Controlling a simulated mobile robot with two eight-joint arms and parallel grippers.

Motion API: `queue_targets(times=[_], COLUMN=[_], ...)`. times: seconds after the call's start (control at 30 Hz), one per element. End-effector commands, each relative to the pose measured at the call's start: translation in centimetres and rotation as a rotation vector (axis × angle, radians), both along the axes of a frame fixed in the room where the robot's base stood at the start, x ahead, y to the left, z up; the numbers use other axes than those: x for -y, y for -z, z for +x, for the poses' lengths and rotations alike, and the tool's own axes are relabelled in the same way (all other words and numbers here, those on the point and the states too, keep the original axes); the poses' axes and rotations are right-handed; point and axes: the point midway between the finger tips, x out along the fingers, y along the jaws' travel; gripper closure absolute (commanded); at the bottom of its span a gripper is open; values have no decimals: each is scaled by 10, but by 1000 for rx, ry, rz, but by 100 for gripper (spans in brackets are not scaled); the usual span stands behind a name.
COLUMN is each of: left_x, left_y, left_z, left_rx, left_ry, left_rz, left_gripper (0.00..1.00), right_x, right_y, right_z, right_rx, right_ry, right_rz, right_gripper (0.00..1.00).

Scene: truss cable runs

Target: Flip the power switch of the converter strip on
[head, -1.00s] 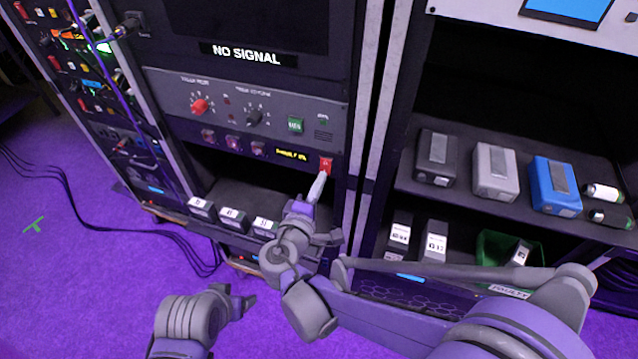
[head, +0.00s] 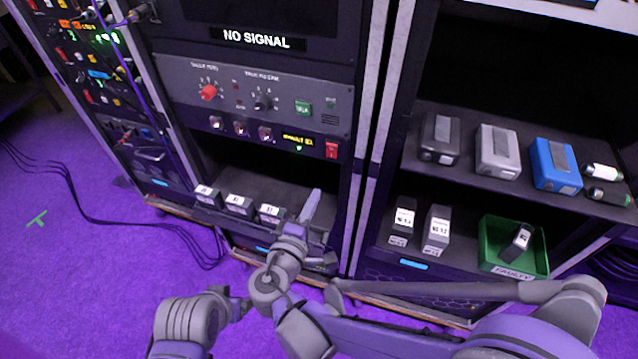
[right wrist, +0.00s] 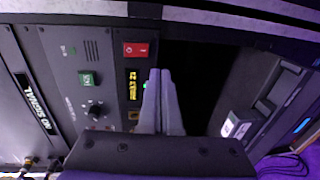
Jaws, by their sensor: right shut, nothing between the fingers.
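The converter strip (head: 222,137) is the narrow dark panel with round connectors and a small lit yellow display (head: 299,140) under the grey control panel. A small green light shows just below the display. Its red power switch (head: 332,149) is at the strip's right end, and also shows in the right wrist view (right wrist: 136,50). My right gripper (head: 314,198) is shut and empty, below the switch in front of the open bay, apart from it. Its closed fingers show in the right wrist view (right wrist: 160,85). My left gripper (head: 242,306) is low in front; its jaw opening is unclear.
Small labelled modules (head: 238,204) stand in the bay below the strip. The right rack holds black, grey and blue boxes (head: 556,166) and a green bin (head: 497,243). Cables (head: 75,205) lie on the floor at left.

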Motion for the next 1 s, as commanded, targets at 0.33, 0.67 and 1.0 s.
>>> queue_targets(times=[0.33,0.67,1.0], left_x=[0,0,0], left_y=[5,5,3], left_z=[-1,0,0], left_rx=[-1,-1,-1], left_ry=[0,0,0], left_rz=[0,0,0], left_gripper=[25,25,25], right_x=[-14,-14,-6], right_y=[6,5,6], right_z=[-42,-44,-42], right_rx=[0,0,-18], right_ry=[-1,0,14], right_rz=[0,0,12], right_gripper=[100,100,100])
